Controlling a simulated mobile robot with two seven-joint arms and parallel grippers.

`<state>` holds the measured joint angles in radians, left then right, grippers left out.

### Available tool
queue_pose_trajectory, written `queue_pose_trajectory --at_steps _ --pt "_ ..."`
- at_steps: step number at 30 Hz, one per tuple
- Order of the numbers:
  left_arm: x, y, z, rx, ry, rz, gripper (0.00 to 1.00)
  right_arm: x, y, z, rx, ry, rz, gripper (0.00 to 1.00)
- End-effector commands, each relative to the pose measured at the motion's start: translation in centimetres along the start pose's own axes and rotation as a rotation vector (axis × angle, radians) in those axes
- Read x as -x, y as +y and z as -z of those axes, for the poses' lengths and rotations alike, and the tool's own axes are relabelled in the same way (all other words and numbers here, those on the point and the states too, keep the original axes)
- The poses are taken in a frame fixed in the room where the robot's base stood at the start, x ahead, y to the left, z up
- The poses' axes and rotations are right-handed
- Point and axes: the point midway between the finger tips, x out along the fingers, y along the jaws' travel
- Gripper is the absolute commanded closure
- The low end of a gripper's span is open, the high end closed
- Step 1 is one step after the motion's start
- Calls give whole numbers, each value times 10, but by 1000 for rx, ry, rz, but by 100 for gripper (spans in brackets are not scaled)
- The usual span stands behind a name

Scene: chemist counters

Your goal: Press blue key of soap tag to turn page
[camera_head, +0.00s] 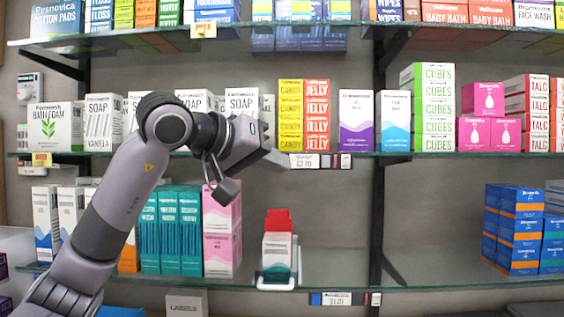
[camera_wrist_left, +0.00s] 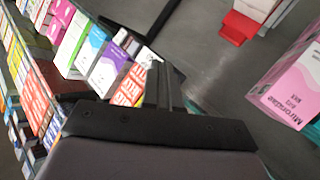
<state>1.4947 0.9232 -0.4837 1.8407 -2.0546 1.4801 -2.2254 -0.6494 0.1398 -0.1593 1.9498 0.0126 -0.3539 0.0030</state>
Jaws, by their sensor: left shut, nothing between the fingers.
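The tag (camera_head: 304,161) is a white price display on the middle shelf's front edge, right of the white SOAP boxes (camera_head: 242,101). A dark strip with a red part continues to its right. I cannot read the tag's name, and no blue key shows on it; its left end is beside or behind my gripper. My left gripper (camera_head: 281,157) is shut and empty, its tip close to the tag's left end. I cannot tell whether it touches. In the left wrist view the shut fingers (camera_wrist_left: 162,85) point towards the shelf goods. My right gripper is not in view.
Yellow and red JELLY boxes (camera_head: 303,115) stand just above the tag. A pink box (camera_head: 222,236) and a red-topped pack (camera_head: 278,240) stand on the lower shelf (camera_head: 420,288). Another tag with a blue key (camera_head: 316,298) is on that shelf's edge.

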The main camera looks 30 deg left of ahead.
Motion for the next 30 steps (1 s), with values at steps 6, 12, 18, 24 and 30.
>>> queue_pose_trajectory --at_steps 6,12,18,24,30 --pt "0 0 0 0 0 0 100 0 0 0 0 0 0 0" --pt "0 0 0 0 0 0 100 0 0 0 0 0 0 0" --pt "-2 -1 2 0 -1 1 100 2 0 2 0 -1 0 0" --pt "-6 -4 5 0 0 1 100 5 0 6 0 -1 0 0" --pt "-6 -5 4 0 0 0 100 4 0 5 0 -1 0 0"
